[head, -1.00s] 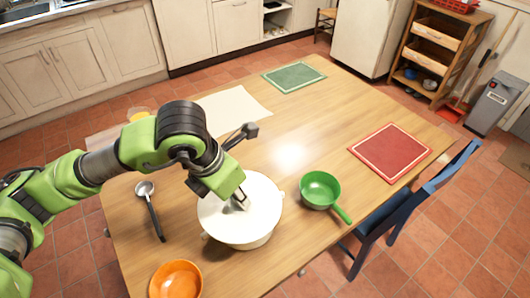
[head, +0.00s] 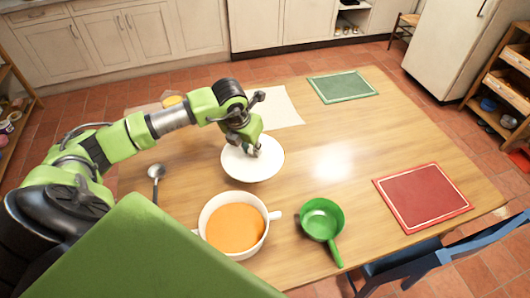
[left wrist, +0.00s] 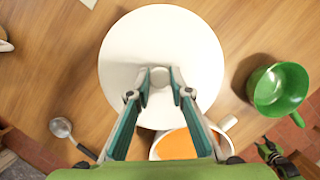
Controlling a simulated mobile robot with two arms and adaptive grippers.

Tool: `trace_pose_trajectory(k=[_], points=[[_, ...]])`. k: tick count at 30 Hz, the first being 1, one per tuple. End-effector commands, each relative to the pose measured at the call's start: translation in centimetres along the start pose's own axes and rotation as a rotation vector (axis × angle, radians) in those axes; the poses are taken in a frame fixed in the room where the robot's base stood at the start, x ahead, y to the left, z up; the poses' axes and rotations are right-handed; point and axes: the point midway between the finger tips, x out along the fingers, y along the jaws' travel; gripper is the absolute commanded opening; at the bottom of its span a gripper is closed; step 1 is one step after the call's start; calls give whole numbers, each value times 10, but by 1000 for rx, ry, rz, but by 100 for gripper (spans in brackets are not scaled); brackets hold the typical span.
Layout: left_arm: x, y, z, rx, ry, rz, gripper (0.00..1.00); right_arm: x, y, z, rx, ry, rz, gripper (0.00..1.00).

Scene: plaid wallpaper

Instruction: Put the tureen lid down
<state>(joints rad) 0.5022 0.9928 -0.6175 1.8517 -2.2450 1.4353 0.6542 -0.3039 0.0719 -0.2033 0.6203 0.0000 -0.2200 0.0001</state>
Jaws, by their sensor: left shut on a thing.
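My left gripper (head: 252,150) is shut on the knob of the white, round tureen lid (head: 267,171). The lid is level, just behind the tureen and apart from it in the head view. In the left wrist view the lid (left wrist: 160,35) fills the middle, with the fingers closed around its knob. I cannot tell whether its underside touches the table. The white tureen (head: 206,213) stands uncovered with orange soup (head: 234,229) inside. In the left wrist view the lid hides part of its rim. My right gripper is not identifiable in either view.
A green saucepan (head: 320,220) stands right of the tureen. A ladle (head: 156,177) lies at the left. A cream mat (head: 280,108), a green mat (head: 343,87) and a red mat (head: 422,197) lie on the wooden table (head: 330,135). Bare tabletop extends right of the lid.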

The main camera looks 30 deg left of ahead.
Motion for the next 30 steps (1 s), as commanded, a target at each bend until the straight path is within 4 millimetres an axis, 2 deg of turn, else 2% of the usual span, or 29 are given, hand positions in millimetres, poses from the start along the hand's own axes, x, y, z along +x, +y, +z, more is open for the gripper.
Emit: trace_pose_trajectory(k=[1, 6, 9, 13, 22, 24, 27, 30], points=[[13, 1, 10, -5, -4, -3, 0, 10, -1, 2, 0, -2, -1, 40], [44, 8, 38, -3, -3, -3, 0, 31, 0, 5, -1, -3, 0, 40], [68, 11, 45, 0, -2, -3, 0, 49, 2, 6, -1, -2, 3, 40], [84, 14, 54, 0, -3, -3, 0, 63, 6, 5, -1, -1, 8, 40], [99, 17, 62, 1, -3, -2, 0, 75, 10, 6, 1, 0, 12, 40], [108, 18, 64, 1, -2, -2, 0, 83, 10, 6, 1, 1, 12, 40], [126, 18, 56, 3, 1, -1, 0, 94, 10, 7, 1, 1, 12, 40], [133, 18, 54, 2, -1, -2, 0, 99, 10, 8, 1, 1, 12, 40]])
